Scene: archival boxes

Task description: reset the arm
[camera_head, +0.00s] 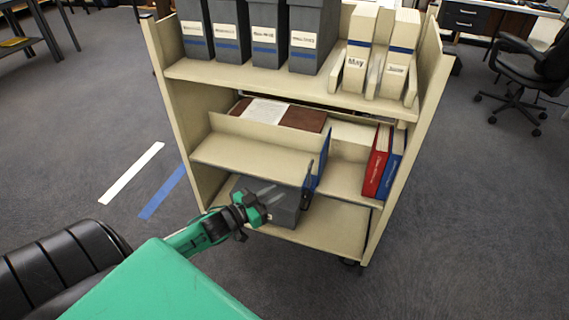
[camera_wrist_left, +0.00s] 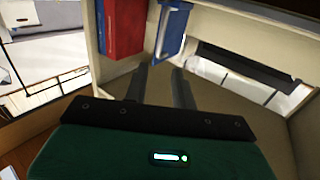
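My left gripper (camera_head: 268,198) reaches in from the lower left in the head view, in front of the cart's lower shelves. In the left wrist view its two dark fingers (camera_wrist_left: 160,80) stand apart with nothing between them. A dark grey box (camera_head: 286,208) lies on the bottom shelf behind the gripper, partly hidden by it. A blue upright piece (camera_head: 322,162) stands at the middle shelf just beyond the gripper; a blue item also shows past the fingertips in the left wrist view (camera_wrist_left: 173,30). My right gripper is not in view.
The cream cart (camera_head: 240,76) carries several grey boxes (camera_head: 267,32) and two cream files marked May (camera_head: 357,60) and June (camera_head: 397,68) on top. A red binder (camera_head: 376,165) and a blue binder (camera_head: 392,165) stand at the middle shelf's right.

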